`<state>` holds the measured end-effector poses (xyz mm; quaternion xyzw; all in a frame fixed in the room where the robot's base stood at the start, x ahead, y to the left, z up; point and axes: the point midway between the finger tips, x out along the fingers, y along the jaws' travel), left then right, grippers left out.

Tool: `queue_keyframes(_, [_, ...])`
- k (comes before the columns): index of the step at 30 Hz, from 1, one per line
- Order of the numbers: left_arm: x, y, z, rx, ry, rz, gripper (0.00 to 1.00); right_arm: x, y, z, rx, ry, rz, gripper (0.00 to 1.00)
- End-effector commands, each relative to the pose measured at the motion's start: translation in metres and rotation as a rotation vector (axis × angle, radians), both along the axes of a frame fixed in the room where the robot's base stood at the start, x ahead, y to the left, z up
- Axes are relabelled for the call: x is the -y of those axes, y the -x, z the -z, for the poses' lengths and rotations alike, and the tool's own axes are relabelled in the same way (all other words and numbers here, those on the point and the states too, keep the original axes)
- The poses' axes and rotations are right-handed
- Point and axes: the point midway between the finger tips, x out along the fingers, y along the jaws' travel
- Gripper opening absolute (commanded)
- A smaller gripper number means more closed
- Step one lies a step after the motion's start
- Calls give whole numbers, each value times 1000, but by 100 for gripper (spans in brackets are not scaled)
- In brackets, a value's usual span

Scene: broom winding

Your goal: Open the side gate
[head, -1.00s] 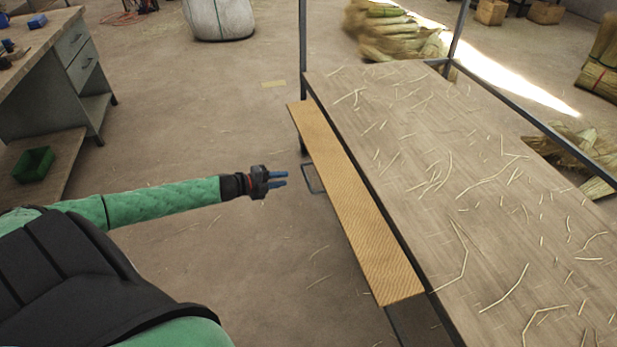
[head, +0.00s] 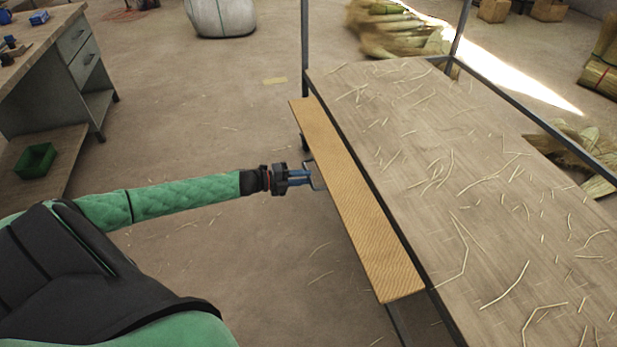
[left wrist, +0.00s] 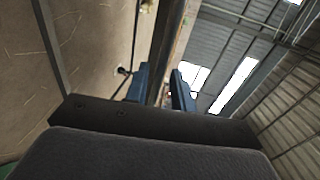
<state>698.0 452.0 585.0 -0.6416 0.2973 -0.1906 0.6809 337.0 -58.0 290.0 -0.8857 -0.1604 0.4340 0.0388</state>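The side gate seems to be the long tan ribbed panel (head: 352,205) along the left side of the table (head: 440,150). A thin dark handle (head: 319,177) sticks out from its left edge. My left gripper (head: 309,177) is at this handle, with its two blue fingers pointing right and spread apart. In the left wrist view, the left gripper (left wrist: 160,88) has a dark bar running between its fingers, with a gap beside it. Contact cannot be made out. My right gripper is not in view.
Straw bits lie over the tabletop. Dark posts (head: 304,45) and a rail (head: 555,130) frame it. A workbench (head: 75,60) with drawers and a green bin (head: 35,160) stand at left.

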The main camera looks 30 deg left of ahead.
Motion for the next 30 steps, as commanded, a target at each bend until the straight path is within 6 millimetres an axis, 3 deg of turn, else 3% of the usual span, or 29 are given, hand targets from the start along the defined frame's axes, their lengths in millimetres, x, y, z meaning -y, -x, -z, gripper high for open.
queue_keyframes(9, [13,-16,4,0,0,0,25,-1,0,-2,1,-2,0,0])
queue_keyframes(20, [15,-17,4,-1,0,0,25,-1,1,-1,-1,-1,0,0])
queue_keyframes(24, [15,-17,4,-1,0,0,0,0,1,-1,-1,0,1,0])
queue_keyframes(30, [15,-17,4,-1,0,0,0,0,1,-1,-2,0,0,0])
